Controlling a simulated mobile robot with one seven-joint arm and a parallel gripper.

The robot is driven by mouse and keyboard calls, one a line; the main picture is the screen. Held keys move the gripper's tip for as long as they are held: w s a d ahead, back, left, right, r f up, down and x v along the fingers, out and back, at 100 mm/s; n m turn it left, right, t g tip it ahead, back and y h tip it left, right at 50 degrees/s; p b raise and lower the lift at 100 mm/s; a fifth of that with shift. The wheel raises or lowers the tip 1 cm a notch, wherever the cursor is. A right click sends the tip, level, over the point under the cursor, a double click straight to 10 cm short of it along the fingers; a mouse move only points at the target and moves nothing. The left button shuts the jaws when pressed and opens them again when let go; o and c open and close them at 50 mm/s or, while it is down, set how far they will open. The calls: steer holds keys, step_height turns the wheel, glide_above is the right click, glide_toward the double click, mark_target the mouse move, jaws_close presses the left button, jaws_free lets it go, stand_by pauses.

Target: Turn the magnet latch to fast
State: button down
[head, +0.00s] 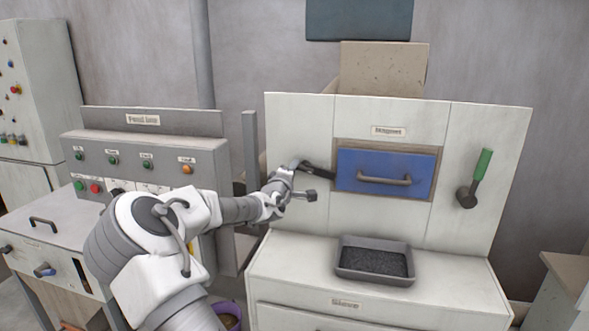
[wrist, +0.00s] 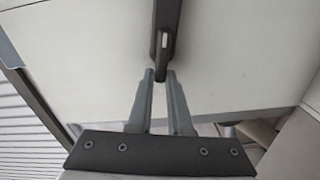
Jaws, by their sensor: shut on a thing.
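The magnet latch (head: 318,171) is a dark bar on the pale panel, just left of the blue drawer. In the head view it slopes slightly down to the right, toward the drawer's edge. My gripper (head: 297,168) is at the bar's left end. In the wrist view the latch (wrist: 166,35) runs down from the top edge, and its lower end sits between the fingertips of my gripper (wrist: 161,76). My gripper is shut on that end. The blue drawer (head: 360,165) sits in its frame under the Magnet label.
A grey tray (head: 374,279) of dark pellets stands on the ledge below the drawer. A green-handled tool (head: 473,180) is on the panel at right. The Feed Line console (head: 140,150) and a grey post (head: 250,150) stand left of the panel.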

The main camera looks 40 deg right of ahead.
steer(key=shift+f+n+b, duration=0.3)
steer(key=shift+n, duration=0.8)
steer(key=c, duration=0.8)
jaws_free()
steer(key=shift+c, duration=0.2)
steer(key=v, duration=1.7)
steer(key=shift+s+b, duration=0.25)
steer(key=shift+b, duration=0.15)
steer(key=shift+a, duration=0.1)
